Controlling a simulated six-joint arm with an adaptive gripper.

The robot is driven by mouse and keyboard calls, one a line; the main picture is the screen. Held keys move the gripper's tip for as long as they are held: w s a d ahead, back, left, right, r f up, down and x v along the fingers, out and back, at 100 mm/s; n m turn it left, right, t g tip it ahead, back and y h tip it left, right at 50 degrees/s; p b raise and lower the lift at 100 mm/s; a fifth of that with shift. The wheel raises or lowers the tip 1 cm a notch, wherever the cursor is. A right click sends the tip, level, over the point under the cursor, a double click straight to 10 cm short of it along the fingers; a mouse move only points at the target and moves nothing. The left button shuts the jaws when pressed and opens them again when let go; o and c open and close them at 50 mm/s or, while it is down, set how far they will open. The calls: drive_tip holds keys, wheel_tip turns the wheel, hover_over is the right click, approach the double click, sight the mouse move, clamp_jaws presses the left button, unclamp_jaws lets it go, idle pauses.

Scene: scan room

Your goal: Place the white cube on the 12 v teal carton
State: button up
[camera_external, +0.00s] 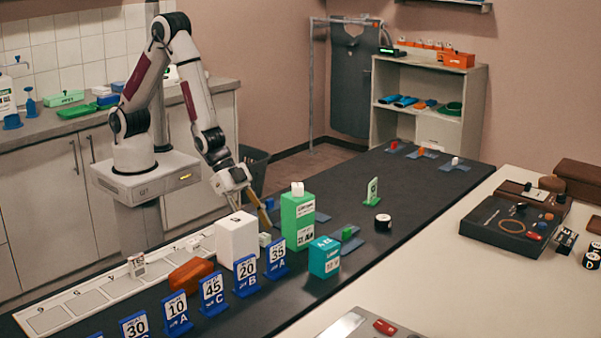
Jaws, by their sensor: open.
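The teal carton (324,257) stands on the dark table right of centre, with white print on its front too small to read surely; its top looks bare. A small white cube (265,240) sits on the table just right of a larger white box (237,246). Another small white block (297,188) rests on top of the tall green carton (297,225). My gripper (254,205) is open, pointing down behind the white box and left of the green carton. It looks apart from the small white cube; its fingertips are partly hidden.
A row of blue number stands (246,275) lines the near side of the table. An orange-brown object (190,275) lies left of the white box. A green upright piece (372,190) and a black round tin (383,222) stand farther right.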

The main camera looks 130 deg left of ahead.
sight(261, 234)
drive_tip(key=shift+x, duration=1.45)
drive_tip(key=c, duration=1.1)
drive_tip(key=shift+r, duration=0.2)
drive_tip(key=shift+r, duration=4.85)
